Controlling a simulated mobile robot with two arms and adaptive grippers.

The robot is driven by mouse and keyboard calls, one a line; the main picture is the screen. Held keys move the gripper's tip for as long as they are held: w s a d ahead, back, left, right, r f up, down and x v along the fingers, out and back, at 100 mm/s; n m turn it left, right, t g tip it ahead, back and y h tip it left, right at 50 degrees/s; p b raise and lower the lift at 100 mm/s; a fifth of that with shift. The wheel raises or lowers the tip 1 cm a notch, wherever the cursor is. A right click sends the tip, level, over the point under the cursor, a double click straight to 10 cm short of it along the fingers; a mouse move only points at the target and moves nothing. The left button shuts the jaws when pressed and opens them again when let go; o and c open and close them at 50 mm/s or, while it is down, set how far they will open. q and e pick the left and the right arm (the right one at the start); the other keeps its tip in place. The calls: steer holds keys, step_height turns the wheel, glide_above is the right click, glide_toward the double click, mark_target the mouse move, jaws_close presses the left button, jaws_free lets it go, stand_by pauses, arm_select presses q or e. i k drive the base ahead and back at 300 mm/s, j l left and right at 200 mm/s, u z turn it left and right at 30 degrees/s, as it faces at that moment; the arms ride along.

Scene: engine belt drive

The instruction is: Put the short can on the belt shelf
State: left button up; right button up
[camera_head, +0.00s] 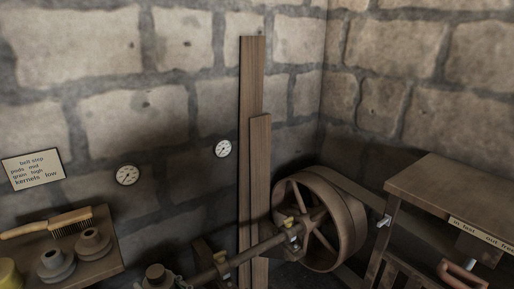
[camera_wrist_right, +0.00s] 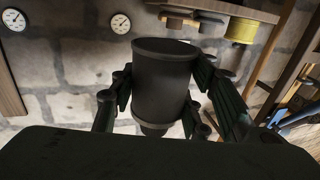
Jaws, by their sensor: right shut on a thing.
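My right gripper (camera_wrist_right: 162,92) is shut on a dark grey, round can (camera_wrist_right: 165,68) in the right wrist view. Its fingers press on both sides of the can, and the palm is a dark shape at the bottom. The wooden belt shelf (camera_head: 100,271) is at the lower left in the head view, under the sign. It also shows at the top right of the right wrist view (camera_wrist_right: 232,8), apart from the held can. Neither gripper shows in the head view.
A brush (camera_head: 70,225), grey stepped pulleys (camera_head: 55,264) and a yellow thing (camera_head: 8,273) are on the shelf. Two gauges (camera_head: 127,175) are on the stone wall. Tall planks (camera_head: 260,160), a shaft (camera_head: 260,247) and a big wheel (camera_head: 320,222) stand to the right.

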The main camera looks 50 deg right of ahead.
mark_target(496, 211)
steer(key=i+z, duration=0.15)
steer(key=z, duration=0.35)
steer(key=i+j+z, duration=0.1)
steer(key=z, duration=0.4)
steer(key=i+j+z, duration=0.15)
steer(key=z, duration=0.3)
steer(key=i+j, duration=0.05)
